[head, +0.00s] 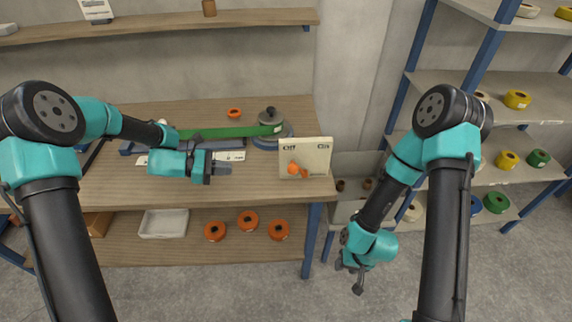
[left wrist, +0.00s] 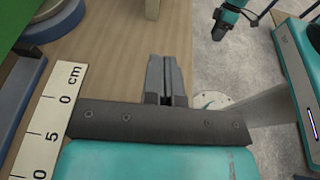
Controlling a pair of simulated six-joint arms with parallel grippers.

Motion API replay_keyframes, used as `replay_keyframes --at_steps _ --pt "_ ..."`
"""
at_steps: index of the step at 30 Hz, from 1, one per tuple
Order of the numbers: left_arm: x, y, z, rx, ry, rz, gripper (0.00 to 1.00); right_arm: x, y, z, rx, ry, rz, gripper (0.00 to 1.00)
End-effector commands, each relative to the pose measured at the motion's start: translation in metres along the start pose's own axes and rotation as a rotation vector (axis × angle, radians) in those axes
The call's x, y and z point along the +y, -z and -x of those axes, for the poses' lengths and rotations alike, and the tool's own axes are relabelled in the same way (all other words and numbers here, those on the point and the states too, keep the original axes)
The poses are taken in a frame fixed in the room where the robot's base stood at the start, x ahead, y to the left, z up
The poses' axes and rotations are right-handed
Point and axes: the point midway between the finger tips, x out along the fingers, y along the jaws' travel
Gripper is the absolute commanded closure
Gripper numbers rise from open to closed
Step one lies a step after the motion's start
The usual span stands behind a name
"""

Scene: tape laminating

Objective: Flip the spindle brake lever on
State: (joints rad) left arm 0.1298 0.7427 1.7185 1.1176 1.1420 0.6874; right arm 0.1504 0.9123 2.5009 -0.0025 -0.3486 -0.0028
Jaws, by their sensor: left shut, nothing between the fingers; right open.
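The cream brake panel (head: 318,160) stands at the right end of the bench top, with "Off" printed at its upper left and "On" at its upper right. Its orange lever (head: 293,168) sits on the left, beneath "Off". My left gripper (head: 222,172) is shut and empty, to the left of the panel and apart from the lever. In the left wrist view its closed fingers (left wrist: 166,72) are over the bench top; the lever cannot be made out there. My right gripper (head: 352,276) is open and empty, low at the right of the bench.
A green strip (head: 215,132) runs to a spindle (head: 270,117) behind the panel. A ruler (left wrist: 42,125) lies left of my left gripper. An orange roll (head: 234,113) sits at the back. Shelves with tape rolls (head: 517,99) stand right. Bench top between gripper and panel looks clear.

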Motion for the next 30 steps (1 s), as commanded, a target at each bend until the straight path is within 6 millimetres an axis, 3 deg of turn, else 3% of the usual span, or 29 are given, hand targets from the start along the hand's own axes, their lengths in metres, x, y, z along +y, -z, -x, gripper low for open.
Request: replay_keyframes --at_steps 1,4,20,30 --pt "-0.003 -0.006 -0.013 -0.024 0.024 0.011 1.0 0.0 0.0 0.0 0.0 0.0 0.0 0.57" --pt "-0.006 -0.014 -0.027 -0.057 0.05 0.029 1.0 0.0 0.0 0.0 0.0 0.0 0.0 0.57" --pt "-0.008 -0.017 -0.036 -0.068 0.06 0.036 1.0 0.0 0.0 0.0 0.0 0.0 0.0 0.57" --pt "-0.011 -0.02 -0.079 -0.068 0.062 0.035 1.0 0.0 0.0 0.0 0.0 0.0 0.0 0.57"
